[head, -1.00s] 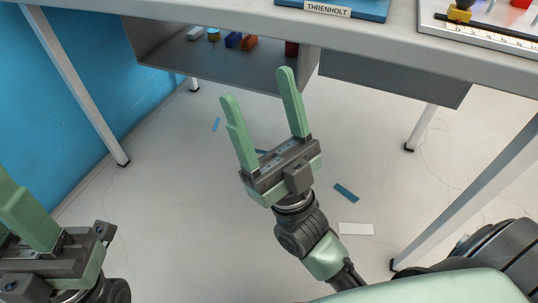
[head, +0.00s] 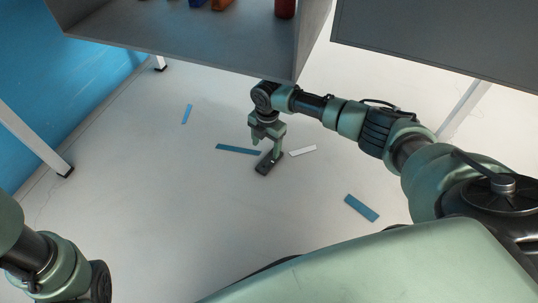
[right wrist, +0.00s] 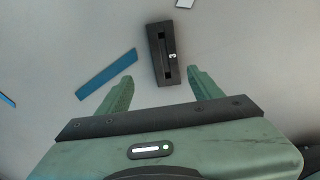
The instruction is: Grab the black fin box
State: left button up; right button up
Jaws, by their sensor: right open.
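The black fin box (right wrist: 157,40) lies on the floor. It is a dark block with a long slot and a white "3" in the right wrist view. In the head view the fin box (head: 262,169) is small, under my right gripper (head: 270,150). In the right wrist view my right gripper (right wrist: 160,78) is open and empty. The box lies just beyond and between its two green fingertips, its near end close to the gap. I cannot tell whether the fingers touch it. Only links of my left arm show at the lower left; its gripper is out of view.
Blue strips (head: 238,149), (head: 361,208) and (head: 187,114) and a white strip (head: 303,151) lie on the floor. A grey shelf (head: 180,40) with several small items overhangs at the top. A table leg (head: 35,140) stands left. The floor around is mostly clear.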

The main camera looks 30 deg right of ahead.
aim_at(269, 160)
jog(key=f+b, duration=0.1)
jog(key=d+f+b, duration=0.1)
jog(key=shift+s+d+f, duration=0.1)
jog(key=shift+d+f, duration=0.05)
jog(key=shift+f, duration=0.15)
notch_tip(269, 160, down, 5)
jog(key=b, duration=0.4)
jog(key=shift+f, duration=0.1)
grip_shut()
